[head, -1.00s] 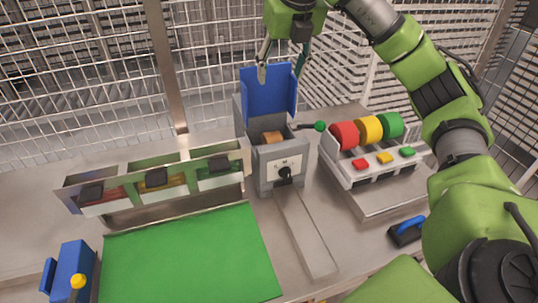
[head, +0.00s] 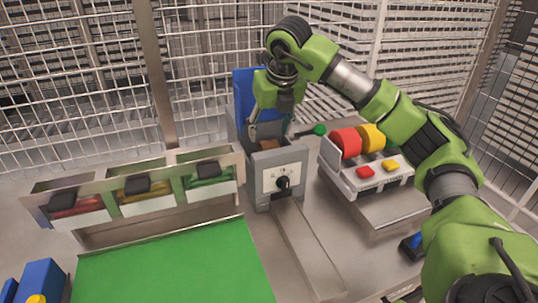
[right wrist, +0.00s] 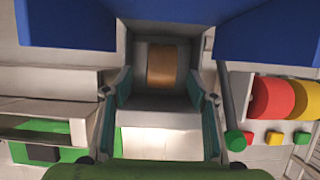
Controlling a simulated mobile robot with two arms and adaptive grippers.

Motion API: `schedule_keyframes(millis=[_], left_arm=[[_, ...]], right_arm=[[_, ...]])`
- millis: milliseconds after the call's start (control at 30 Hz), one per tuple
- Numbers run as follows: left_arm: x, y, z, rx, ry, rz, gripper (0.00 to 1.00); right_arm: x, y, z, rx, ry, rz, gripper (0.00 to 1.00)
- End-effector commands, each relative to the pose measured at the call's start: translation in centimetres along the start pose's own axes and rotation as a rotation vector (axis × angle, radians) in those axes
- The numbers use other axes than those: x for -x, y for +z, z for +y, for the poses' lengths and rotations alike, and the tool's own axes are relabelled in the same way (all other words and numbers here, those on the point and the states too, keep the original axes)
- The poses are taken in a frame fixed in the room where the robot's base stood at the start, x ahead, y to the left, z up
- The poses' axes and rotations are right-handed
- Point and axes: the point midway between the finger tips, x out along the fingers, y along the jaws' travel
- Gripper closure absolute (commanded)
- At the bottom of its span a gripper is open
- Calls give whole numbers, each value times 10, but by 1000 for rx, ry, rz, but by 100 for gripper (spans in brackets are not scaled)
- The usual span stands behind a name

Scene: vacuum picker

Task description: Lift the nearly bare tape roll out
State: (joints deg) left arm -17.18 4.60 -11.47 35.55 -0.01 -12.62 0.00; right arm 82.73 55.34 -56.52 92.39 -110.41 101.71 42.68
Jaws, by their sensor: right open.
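The nearly bare tape roll (head: 268,145) is a small brown cylinder inside the grey dispenser (head: 277,160), whose blue lid (head: 243,95) stands raised. In the right wrist view the roll (right wrist: 166,66) sits in the grey well, ahead of the fingers. My right gripper (head: 268,130) points down over the dispenser opening and hides part of the lid and roll. In the right wrist view its two fingers (right wrist: 162,95) are spread wide with nothing between them. Whether they touch the well walls is unclear. My left gripper is not in view.
A lever with a green knob (head: 319,130) sticks out right of the dispenser. A stand (head: 345,180) with red and yellow rolls is further right. Several bins (head: 140,190) stand left, behind a green mat (head: 175,265). A wire fence closes the back.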

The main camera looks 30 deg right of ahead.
Motion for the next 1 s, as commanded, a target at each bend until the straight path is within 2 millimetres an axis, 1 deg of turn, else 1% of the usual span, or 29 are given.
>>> schedule_keyframes(millis=[233, 367, 500, 600, 767, 800, 867, 900, 967, 1000], left_arm=[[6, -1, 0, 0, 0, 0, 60], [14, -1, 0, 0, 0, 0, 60], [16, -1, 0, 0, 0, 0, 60], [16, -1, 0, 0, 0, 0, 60], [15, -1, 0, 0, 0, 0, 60], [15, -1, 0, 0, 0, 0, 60], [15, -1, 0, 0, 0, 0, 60], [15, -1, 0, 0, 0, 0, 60], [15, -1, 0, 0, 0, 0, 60], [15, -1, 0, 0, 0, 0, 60]], right_arm=[[-19, 0, -3, -1, -2, 3, 47], [-39, 0, -6, -1, -2, 4, 47], [-56, 0, -5, -1, -2, 2, 47], [-61, 0, -5, 0, -1, 0, 47], [-61, 0, -5, 0, -1, 0, 47], [-61, 0, -5, 0, -1, 0, 50], [-61, 0, -5, 0, 0, 0, 65], [-61, 0, -5, 0, 0, 0, 76], [-61, 0, -5, 0, 0, 0, 90], [-61, 0, -5, 0, 0, 0, 90]])
